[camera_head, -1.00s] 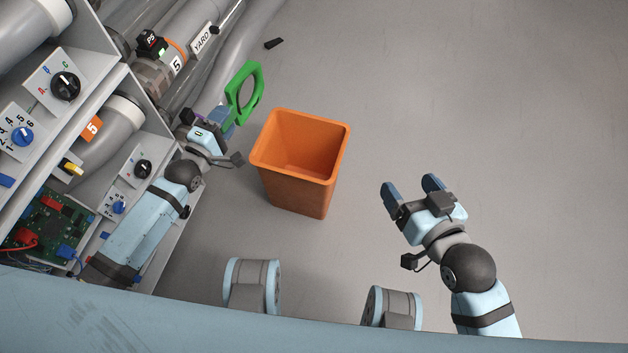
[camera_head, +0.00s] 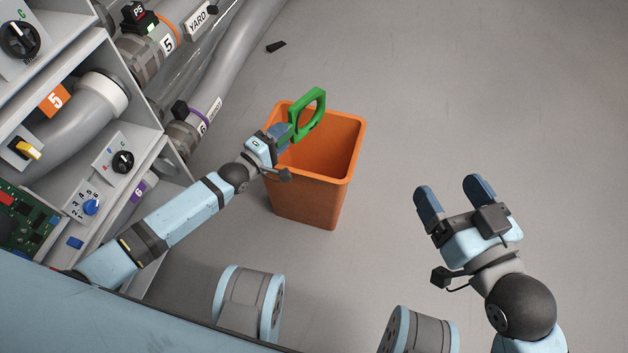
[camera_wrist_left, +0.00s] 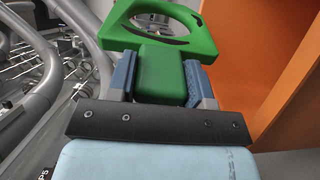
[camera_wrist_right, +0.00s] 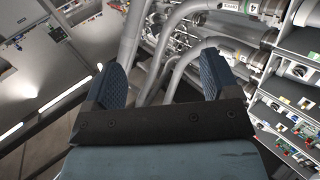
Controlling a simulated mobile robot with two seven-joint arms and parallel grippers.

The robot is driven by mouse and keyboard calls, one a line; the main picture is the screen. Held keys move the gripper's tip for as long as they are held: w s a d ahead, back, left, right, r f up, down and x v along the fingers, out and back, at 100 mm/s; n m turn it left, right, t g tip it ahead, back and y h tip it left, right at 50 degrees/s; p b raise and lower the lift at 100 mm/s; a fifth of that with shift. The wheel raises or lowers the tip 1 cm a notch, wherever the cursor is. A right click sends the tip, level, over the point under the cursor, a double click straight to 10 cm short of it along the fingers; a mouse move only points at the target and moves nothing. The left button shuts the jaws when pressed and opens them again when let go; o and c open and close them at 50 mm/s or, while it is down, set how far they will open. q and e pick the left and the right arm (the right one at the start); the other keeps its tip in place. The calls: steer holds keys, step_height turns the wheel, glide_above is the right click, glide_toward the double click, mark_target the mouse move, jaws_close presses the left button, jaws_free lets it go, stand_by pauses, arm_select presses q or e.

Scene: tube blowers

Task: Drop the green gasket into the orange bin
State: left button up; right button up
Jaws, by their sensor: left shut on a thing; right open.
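The green gasket (camera_head: 309,114) is a ring with a tab. My left gripper (camera_head: 281,135) is shut on the gasket's tab. In the head view it holds the gasket across the left part of the orange bin's opening. The left wrist view shows the gasket (camera_wrist_left: 163,75) between both fingers (camera_wrist_left: 160,82), with the orange bin wall (camera_wrist_left: 290,70) at right. The orange bin (camera_head: 312,205) stands upright on the floor; part of its left rim is hidden by the gripper. My right gripper (camera_head: 452,195) is open and empty to the right of the bin, and also shows open in its wrist view (camera_wrist_right: 162,75).
A rack with grey pipes (camera_head: 75,110), knobs (camera_head: 122,161) and a green circuit board (camera_head: 22,225) fills the left side. A small black piece (camera_head: 276,46) lies on the floor behind the bin. The floor to the right is clear.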

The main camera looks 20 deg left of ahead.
arm_select(q)
step_height(320, 180, down, 2)
steer(key=shift+f+b, duration=0.2)
steer(key=shift+b, duration=0.45)
steer(key=shift+f+b, duration=0.25)
steer(key=shift+b, duration=0.05)
arm_select(e)
steer(key=shift+w+d+r+n+t+y, duration=0.15)
steer(key=shift+w+d+n+t+y, duration=0.25)
steer(key=shift+w+n, duration=0.45)
steer(key=shift+s, duration=0.15)
arm_select(q)
steer(key=o, duration=1)
steer(key=shift+s+a+p, duration=0.2)
steer(key=shift+s+p, duration=0.15)
steer(key=shift+s, duration=0.1)
steer(key=shift+p+v, duration=2.3)
steer(key=shift+v, duration=4.1)
arm_select(e)
steer(key=shift+s+a+m+g+h, duration=0.25)
steer(key=shift+s+a+m+g, duration=0.1)
steer(key=shift+s+m, duration=0.35)
steer(key=shift+s+a+m+g+h, duration=0.25)
steer(key=shift+s+a+m+g, duration=0.1)
steer(key=shift+s+m, duration=0.3)
